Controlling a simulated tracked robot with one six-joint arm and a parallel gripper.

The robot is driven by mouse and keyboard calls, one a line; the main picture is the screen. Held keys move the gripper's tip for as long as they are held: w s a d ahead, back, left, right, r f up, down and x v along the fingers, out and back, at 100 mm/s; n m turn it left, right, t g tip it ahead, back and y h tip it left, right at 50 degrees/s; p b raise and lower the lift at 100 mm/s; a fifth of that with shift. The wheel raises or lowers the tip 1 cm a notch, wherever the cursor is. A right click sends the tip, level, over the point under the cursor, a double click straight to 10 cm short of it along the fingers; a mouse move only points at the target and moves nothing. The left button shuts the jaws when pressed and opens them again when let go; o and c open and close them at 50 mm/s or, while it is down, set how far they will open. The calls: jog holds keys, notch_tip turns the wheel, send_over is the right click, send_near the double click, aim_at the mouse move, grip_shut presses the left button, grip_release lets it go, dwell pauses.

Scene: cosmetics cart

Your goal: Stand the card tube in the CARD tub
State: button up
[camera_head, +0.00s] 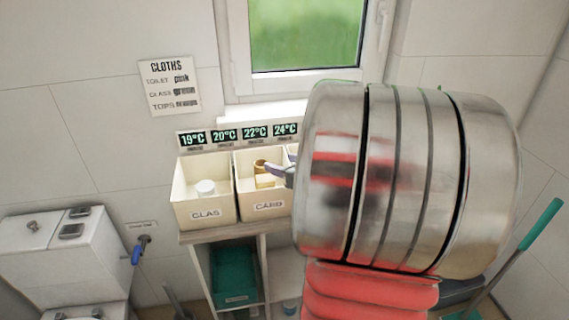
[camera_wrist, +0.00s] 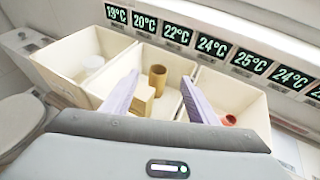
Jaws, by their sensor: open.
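The brown card tube (camera_wrist: 157,77) stands upright in the middle tub, the CARD tub (camera_head: 267,208), and its top shows in the head view (camera_head: 259,165). A small tan carton (camera_wrist: 143,100) is in the same tub, just in front of the tube. My gripper (camera_wrist: 160,80) is open over this tub, with its two lilac fingers spread. In the wrist view the tube shows between the fingertips, with a gap on both sides, and nothing is held. In the head view my arm hides the right part of the tub and most of my gripper.
The GLAS tub (camera_head: 205,212) on the left holds a white jar (camera_head: 205,188). The right tub (camera_wrist: 238,92) holds a small red item (camera_wrist: 228,120). Temperature displays (camera_wrist: 212,45) line the back. A toilet (camera_head: 60,255) stands at left, and a green-handled tool (camera_head: 541,224) at right.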

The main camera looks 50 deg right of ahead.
jog(key=a+r+n+g+y, duration=0.2)
jog(key=a+n+g+y, duration=0.35)
jog(key=a+n, duration=1.7)
jog(key=s+a+n+g+h, duration=0.2)
jog(key=s+a+n, duration=1)
jog(key=n, duration=0.4)
jog(key=shift+s+a+r+h, duration=0.2)
jog(key=shift+s+a+h, duration=0.2)
jog(key=shift+s, duration=0.25)
